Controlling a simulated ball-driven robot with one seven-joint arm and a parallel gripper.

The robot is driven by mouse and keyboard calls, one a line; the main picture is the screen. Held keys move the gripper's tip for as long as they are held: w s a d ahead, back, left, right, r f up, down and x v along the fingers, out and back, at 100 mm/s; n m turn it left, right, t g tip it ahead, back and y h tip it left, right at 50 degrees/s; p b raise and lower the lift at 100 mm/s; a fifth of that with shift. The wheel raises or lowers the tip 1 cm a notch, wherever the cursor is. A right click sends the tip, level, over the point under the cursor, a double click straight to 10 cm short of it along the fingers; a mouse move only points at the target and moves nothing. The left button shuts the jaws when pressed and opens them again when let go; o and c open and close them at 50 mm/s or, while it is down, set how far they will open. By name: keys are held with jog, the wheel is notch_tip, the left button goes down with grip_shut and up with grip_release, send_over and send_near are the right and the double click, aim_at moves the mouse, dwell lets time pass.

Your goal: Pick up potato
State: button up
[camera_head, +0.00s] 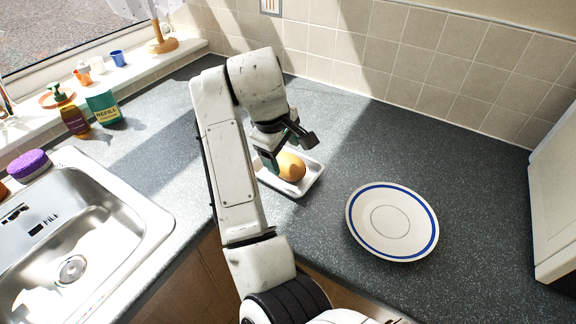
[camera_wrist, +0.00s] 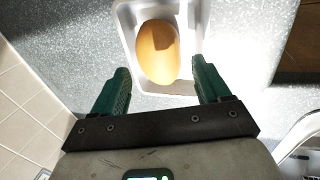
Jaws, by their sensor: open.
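The potato (camera_head: 291,167) is a smooth tan-orange oval lying in a small white tray (camera_head: 308,183) on the counter. In the wrist view the potato (camera_wrist: 158,52) lies lengthwise, up ahead between the lines of my two fingers, inside the white tray (camera_wrist: 127,20). My gripper (camera_head: 288,152) is above the tray, close to the potato, with its fingers apart. In the wrist view my gripper (camera_wrist: 162,88) shows two green-padded fingers, one to each side of the potato's near end, with nothing between them. My arm hides part of the tray in the head view.
A white plate with a blue ring (camera_head: 391,251) lies right of the tray. A steel sink (camera_head: 100,225) is at the left. A soap bottle (camera_head: 74,121) and a green refill pack (camera_head: 104,107) stand near the sill. A tiled wall runs behind.

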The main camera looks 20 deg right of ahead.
aim_at(286, 160)
jog(key=x, duration=0.5)
jog(key=shift+r, duration=0.1)
jog(key=shift+c, duration=0.2)
jog(key=c, duration=0.9)
